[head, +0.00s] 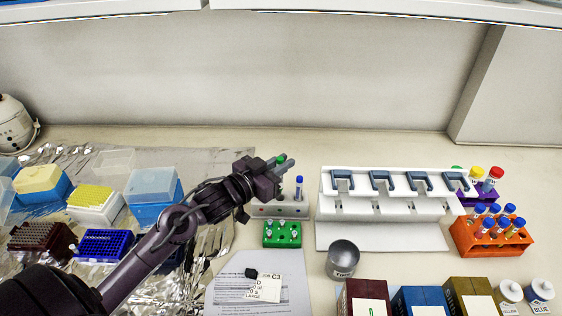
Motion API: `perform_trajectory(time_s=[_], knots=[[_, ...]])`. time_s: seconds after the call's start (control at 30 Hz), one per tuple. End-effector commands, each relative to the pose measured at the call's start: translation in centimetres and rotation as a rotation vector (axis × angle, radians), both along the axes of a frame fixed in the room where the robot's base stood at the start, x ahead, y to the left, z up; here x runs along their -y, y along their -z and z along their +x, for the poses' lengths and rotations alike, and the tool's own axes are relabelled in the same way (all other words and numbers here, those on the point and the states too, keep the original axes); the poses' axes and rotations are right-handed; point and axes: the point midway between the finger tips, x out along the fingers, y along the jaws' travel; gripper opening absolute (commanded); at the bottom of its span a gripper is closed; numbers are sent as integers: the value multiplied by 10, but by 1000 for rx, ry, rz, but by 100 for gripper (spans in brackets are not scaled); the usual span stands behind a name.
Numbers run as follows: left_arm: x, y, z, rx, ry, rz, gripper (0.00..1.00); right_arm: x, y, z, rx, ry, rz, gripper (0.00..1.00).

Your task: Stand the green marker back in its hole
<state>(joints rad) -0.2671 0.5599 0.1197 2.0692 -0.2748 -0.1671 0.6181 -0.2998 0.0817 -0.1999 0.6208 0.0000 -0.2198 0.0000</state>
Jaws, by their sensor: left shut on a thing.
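The green marker (281,158) shows as a small green end between the fingers of my left gripper (284,164). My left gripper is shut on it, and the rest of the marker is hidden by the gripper. A small whitish-grey holder block (293,211) with holes in its front face stands just below the gripper in the picture. A blue-capped marker (299,187) stands upright at its right side. The left part of the holder's top is partly hidden by my gripper. My right gripper is not in view.
A green rack (282,241) with small tubes stands in front of the holder. A white pipette stand (390,207) is to the right, with a metal canister (342,257) before it. Tip boxes (95,205) lie left on foil. An orange tube rack (490,247) is far right.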

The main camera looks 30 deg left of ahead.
Motion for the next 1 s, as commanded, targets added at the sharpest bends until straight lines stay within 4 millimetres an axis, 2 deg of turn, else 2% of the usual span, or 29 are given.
perform_trajectory(time_s=[0.57,1.0], knots=[[0,15,0,0,0,-1,0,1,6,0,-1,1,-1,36],[0,17,0,0,0,0,0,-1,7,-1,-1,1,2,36]])
